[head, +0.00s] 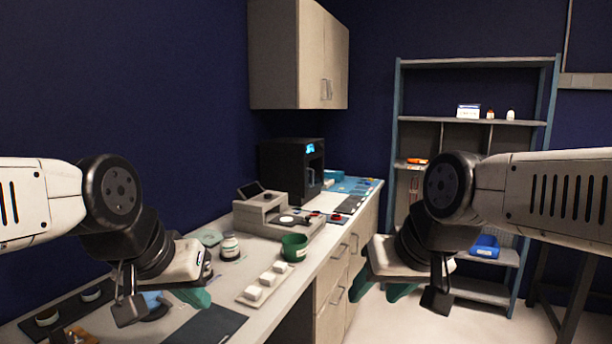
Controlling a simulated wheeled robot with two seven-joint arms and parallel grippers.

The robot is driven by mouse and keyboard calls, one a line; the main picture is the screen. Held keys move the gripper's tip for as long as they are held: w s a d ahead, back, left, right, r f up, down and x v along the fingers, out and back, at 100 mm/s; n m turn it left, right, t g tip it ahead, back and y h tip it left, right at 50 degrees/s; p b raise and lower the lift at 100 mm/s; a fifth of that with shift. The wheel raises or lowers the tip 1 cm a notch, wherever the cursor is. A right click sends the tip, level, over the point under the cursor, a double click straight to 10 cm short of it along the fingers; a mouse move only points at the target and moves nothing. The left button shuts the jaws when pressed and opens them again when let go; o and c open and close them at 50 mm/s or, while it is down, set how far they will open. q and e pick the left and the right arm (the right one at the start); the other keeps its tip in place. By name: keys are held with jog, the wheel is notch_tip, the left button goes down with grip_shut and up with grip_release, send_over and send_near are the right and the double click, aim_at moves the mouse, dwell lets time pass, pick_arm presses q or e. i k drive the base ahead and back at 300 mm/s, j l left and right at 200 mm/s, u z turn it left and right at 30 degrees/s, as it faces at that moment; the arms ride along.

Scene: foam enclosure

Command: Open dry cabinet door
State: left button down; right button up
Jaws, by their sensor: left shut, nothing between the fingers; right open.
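The dry cabinet looks to be the black box (279,165) at the back of the counter, with a small lit blue display on its front. Its door faces right and looks closed, with a handle (311,178) on it. My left gripper (198,298), with teal fingertips, is shut and empty above the near counter, well short of the cabinet. My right gripper (378,291) is open and empty in front of the drawers, to the right of the counter and also far from the cabinet.
A grey instrument (262,213) stands on the counter in front of the cabinet. A green cup (295,247), a lidded jar (230,247) and a tray of white blocks (246,299) are nearer. Wall cupboards (297,55) hang above. A shelf rack (480,62) stands at the back right.

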aim_at(305, 162)
jog(key=z, duration=0.15)
jog(key=i+l+u, duration=0.15)
jog(key=i+l, duration=0.3)
jog(key=i, duration=0.15)
jog(key=i+l+u, duration=0.2)
jog(key=i+l, duration=0.35)
jog(key=i+l+u, duration=0.15)
jog(key=i+l, duration=0.35)
jog(key=i+l+u, duration=0.2)
jog(key=i+l, duration=0.3)
jog(key=l, duration=0.25)
